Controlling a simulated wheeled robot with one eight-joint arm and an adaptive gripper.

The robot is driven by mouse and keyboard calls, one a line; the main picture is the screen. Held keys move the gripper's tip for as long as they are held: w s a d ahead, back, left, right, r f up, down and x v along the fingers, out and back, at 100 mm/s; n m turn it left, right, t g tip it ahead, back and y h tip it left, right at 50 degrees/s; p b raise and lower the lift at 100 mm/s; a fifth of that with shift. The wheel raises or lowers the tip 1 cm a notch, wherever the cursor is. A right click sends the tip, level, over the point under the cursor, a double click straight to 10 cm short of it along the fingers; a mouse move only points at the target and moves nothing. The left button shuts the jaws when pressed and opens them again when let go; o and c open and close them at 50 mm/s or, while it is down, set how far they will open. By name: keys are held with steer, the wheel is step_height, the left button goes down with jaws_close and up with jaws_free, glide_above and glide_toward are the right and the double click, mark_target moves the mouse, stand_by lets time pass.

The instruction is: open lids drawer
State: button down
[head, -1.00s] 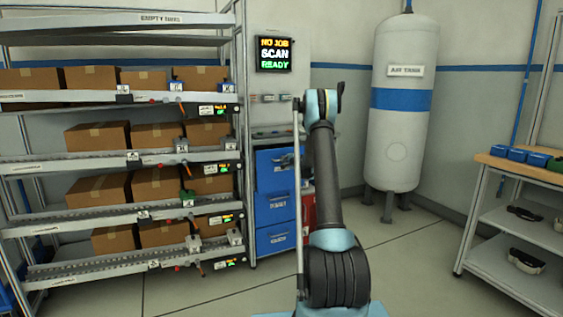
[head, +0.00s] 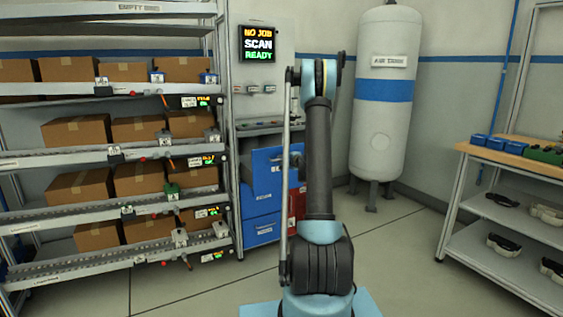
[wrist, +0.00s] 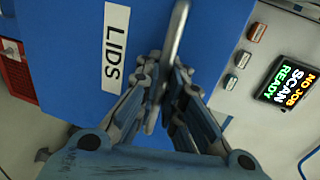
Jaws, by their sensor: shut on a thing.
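The lids drawer has a blue front (wrist: 70,70) with a white LIDS label (wrist: 115,48), which appears sideways in the wrist view. A grey bar handle (wrist: 174,35) crosses the front. My gripper (wrist: 160,88) is shut on this handle, its fingers on both sides of the bar. In the head view, the top blue drawer (head: 265,168) stands out from the cabinet, with a dark gap above its front. My arm hides the gripper and the drawer's right part there.
A lower blue drawer (head: 261,230) is flush beneath. A rack with cardboard boxes (head: 78,132) stands at left. An air tank (head: 385,130) stands behind at right, and a wooden-topped bench (head: 500,156) at far right. A lit screen (head: 258,44) hangs above. Floor between is open.

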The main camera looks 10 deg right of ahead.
steer(key=c, duration=2)
jaws_free()
steer(key=v, duration=1.2)
steer(key=shift+f, duration=0.15)
steer(key=shift+a, duration=0.1)
